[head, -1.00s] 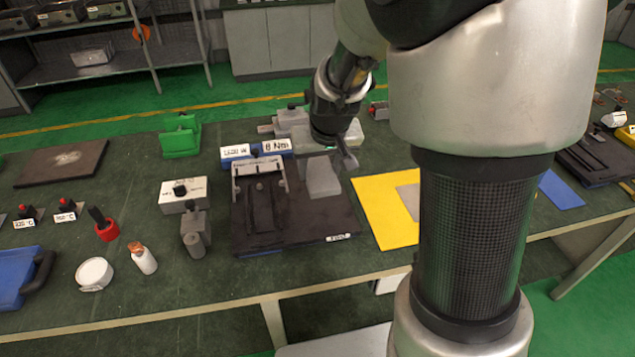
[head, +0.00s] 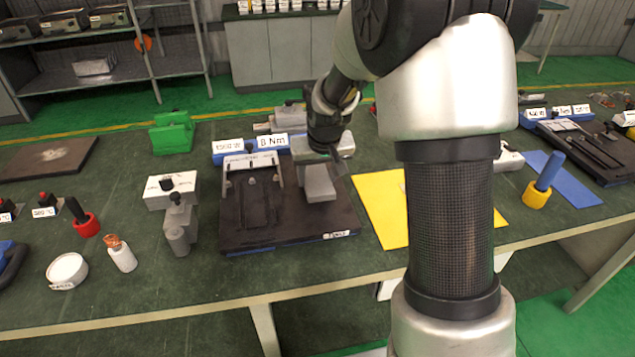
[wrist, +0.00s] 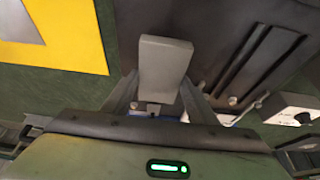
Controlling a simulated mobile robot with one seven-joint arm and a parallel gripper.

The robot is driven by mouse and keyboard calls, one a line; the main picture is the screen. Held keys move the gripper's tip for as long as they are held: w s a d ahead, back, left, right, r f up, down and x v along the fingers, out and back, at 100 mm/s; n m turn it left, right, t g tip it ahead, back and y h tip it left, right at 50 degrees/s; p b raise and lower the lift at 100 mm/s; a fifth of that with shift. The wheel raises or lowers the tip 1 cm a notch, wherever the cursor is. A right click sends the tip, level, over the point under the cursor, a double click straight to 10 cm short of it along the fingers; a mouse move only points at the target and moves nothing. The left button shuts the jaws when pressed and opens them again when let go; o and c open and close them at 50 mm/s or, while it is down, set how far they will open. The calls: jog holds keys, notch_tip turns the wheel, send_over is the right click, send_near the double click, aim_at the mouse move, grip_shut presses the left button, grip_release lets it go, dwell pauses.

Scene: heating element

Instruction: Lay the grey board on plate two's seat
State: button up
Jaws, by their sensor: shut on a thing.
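My gripper (head: 318,158) is shut on the grey board (head: 319,183), a pale flat rectangular piece that hangs down from the jaws. In the wrist view the grey board (wrist: 165,66) shows between the two fingers (wrist: 160,98). It is over the right part of plate two (head: 290,228), a dark slab with a white label at its front right corner. I cannot tell whether the board touches the plate. The seat (head: 257,203), a dark slotted area with a pale bar at its back, lies left of the board. It also shows in the wrist view (wrist: 258,62).
A yellow mat (head: 382,228) lies right of the plate, partly behind my arm; a grey square (wrist: 18,22) lies on it. A grey clamp-like device (head: 179,225) and a white box (head: 170,191) stand left. Blue labelled blocks (head: 250,158) stand behind the plate.

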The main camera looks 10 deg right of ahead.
jog(key=shift+f, duration=1.05)
jog(key=o, duration=1.1)
jog(key=shift+c, duration=0.2)
jog(key=shift+r, duration=0.1)
